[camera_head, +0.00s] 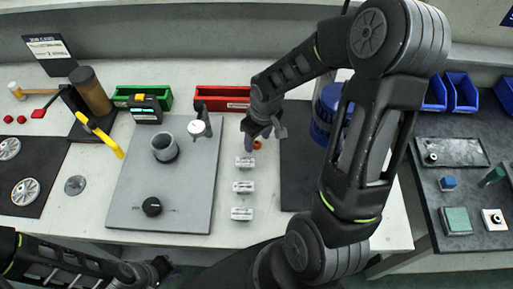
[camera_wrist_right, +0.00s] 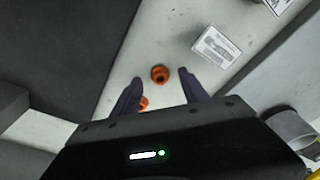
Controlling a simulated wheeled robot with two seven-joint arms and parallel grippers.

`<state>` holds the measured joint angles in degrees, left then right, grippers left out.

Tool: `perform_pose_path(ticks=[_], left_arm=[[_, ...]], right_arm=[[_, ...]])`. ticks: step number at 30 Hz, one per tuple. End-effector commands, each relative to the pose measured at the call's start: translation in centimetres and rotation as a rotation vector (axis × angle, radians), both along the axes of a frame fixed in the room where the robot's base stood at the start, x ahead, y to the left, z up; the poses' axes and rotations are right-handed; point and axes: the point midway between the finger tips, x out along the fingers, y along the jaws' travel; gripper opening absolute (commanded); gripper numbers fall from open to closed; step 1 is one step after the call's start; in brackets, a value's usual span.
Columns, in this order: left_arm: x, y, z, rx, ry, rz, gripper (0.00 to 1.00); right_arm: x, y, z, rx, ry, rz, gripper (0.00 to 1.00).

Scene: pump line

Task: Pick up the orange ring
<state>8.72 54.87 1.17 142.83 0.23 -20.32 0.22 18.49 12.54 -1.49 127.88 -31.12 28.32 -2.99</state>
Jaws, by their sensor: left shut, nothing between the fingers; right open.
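An orange ring (camera_head: 257,145) lies on the light table just below my right gripper (camera_head: 264,132) in the head view. In the right wrist view an orange ring (camera_wrist_right: 160,73) lies between the spread fingertips. A second orange piece (camera_wrist_right: 144,103) shows behind it, partly hidden by the left finger and the gripper body. My right gripper is open and points down over the table; I cannot tell its exact height. My left gripper (camera_head: 158,268) is shut and empty at the bottom of the head view, away from the ring.
A grey plate (camera_head: 190,200) with a cylinder and black knob lies to the left, a dark mat (camera_head: 297,160) to the right. Red (camera_head: 222,91) and green (camera_head: 125,92) bins stand behind.

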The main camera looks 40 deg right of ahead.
Motion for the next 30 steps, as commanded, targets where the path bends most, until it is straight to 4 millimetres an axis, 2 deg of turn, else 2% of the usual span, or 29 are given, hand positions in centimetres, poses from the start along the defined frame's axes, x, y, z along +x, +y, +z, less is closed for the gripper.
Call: perform_pose_path(ticks=[2,20,30], left_arm=[[0.05,-0.03,-0.56,-0.002,-0.002,-0.001,0.0],[0.05,-0.04,-0.37,-0.002,-0.002,-0.001,0.0],[0.06,-0.02,-0.37,-0.001,-0.001,-0.001,0.0]], right_arm=[[0.1,0.01,-0.76,0.0,0.0,0.0,0.52],[0.11,0.03,-0.57,0.0,0.0,0.001,0.52],[0.11,0.03,-0.57,0.0,0.0,0.001,0.25]])
